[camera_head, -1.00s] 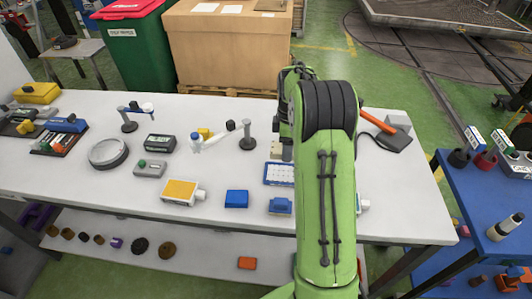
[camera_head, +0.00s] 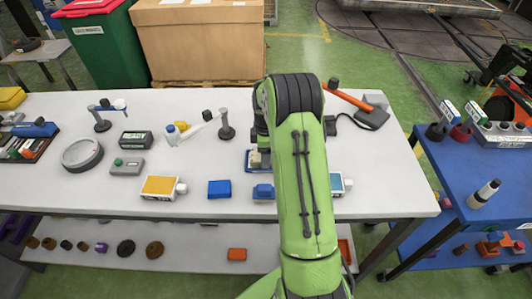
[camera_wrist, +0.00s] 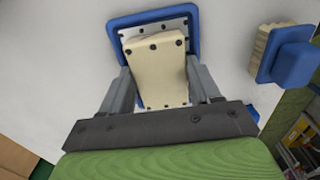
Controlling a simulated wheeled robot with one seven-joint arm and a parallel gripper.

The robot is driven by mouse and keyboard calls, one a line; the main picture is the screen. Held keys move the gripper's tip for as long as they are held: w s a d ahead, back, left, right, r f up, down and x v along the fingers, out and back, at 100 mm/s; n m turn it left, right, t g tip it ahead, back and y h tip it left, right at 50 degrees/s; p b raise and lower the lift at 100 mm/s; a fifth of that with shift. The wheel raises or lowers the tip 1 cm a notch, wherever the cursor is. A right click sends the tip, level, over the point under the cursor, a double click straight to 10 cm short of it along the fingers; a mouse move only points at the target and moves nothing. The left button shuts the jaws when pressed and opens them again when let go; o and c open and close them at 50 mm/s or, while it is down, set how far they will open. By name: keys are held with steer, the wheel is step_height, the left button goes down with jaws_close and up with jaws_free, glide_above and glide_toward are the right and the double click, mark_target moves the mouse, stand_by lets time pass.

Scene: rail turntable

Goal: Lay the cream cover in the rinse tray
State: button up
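The cream cover (camera_wrist: 158,72), a pale block with dark screw dots, is between the fingers of my gripper (camera_wrist: 160,78) in the wrist view. The fingers flank its two sides and appear shut on it. It sits slightly skewed over the blue-rimmed rinse tray (camera_wrist: 150,14), which has a white dotted floor, and hides the tray's near side. I cannot tell whether the cover touches the tray floor. In the head view the cover (camera_head: 256,159) shows small beside my arm, over the tray (camera_head: 248,166); my arm hides the rest of the tray.
A yellow-topped box (camera_head: 160,187) lies left. An orange-handled tool (camera_head: 348,98) lies behind right.

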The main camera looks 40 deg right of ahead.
steer(key=o, duration=0.4)
steer(key=s+a+r+m+t+p, duration=0.1)
steer(key=a+r, duration=0.1)
steer(key=r, duration=0.7)
steer(key=s+a+r+m+p, duration=0.1)
steer(key=a+r, duration=0.2)
steer(key=r, duration=0.6)
steer(key=s+a+r+m+t, duration=0.3)
steer(key=s+a+r+m, duration=0.35)
steer(key=s+a, duration=0.8)
steer(key=s, duration=0.2)
steer(key=s+m+t, duration=0.1)
steer(key=s, duration=0.2)
steer(key=s+a+m, duration=0.1)
steer(key=s, duration=0.2)
steer(key=shift+s+a+f+t, duration=0.15)
steer(key=shift+a+f+t, duration=0.15)
steer(key=shift+a+f, duration=0.05)
